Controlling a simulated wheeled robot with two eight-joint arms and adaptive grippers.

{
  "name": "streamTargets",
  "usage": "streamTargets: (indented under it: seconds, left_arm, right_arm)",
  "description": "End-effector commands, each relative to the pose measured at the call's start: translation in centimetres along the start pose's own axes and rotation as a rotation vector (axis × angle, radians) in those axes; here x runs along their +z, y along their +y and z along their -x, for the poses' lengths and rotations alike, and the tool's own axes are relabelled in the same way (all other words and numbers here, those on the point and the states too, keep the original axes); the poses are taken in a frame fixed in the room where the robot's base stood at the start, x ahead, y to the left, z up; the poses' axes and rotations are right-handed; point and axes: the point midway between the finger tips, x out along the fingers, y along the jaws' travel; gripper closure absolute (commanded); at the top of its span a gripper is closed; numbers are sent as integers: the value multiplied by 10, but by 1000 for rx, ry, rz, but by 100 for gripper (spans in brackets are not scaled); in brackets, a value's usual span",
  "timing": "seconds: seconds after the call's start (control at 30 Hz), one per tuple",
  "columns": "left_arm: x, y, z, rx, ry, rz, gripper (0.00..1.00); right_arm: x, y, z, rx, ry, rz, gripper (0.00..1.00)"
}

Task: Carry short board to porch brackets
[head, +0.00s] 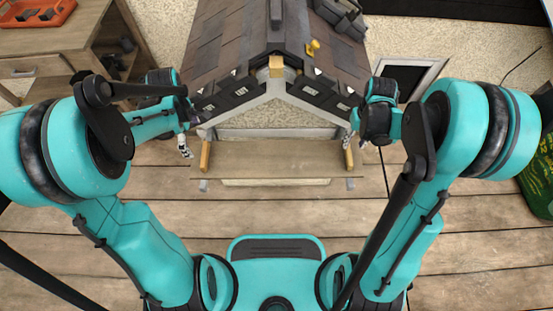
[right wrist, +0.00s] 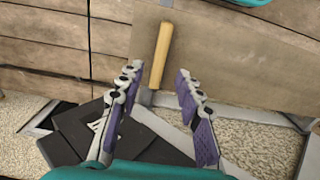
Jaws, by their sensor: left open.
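The short board (head: 276,158) is a brown plank lying level across the front of the small house. A yellow wooden grip (head: 205,156) stands out near its left end and another (head: 348,156) near its right end. Small grey bracket ends (head: 203,185) (head: 351,184) show at its front edge; the rest of the brackets is hidden. My left gripper (head: 186,148) is open, just left of the left grip and apart from it. My right gripper (head: 358,142) is by the right grip. In the right wrist view its fingers (right wrist: 158,75) are spread, with the grip (right wrist: 160,55) ahead between them.
The house's dark tiled roof (head: 225,50) rises behind the board, with a yellow object (head: 313,47) on it. A cabinet (head: 50,60) with an orange tray (head: 35,12) is at far left. A green bag (head: 538,175) is at right. The plank floor in front is clear.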

Motion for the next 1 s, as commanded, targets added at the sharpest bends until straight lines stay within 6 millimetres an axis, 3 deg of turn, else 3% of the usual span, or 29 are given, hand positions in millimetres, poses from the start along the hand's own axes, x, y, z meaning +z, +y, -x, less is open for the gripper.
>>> streamTargets:
  seconds: [0.1, 0.23, 0.87, 1.0]
  left_arm:
    - [0, 0, 0, 0, 0, 0, 0]
    - [0, 0, 0, 0, 0, 0, 0]
    - [0, 0, 0, 0, 0, -1, 0]
    - [4, -3, 8, 18, 4, -49, 0]
  right_arm:
    - [0, 0, 20, 0, 0, 0, 64]
    - [0, 0, 33, 0, 0, 0, 64]
    - [0, 0, 37, 0, 0, 0, 64]
    - [3, -4, 45, 3, 19, 1, 64]
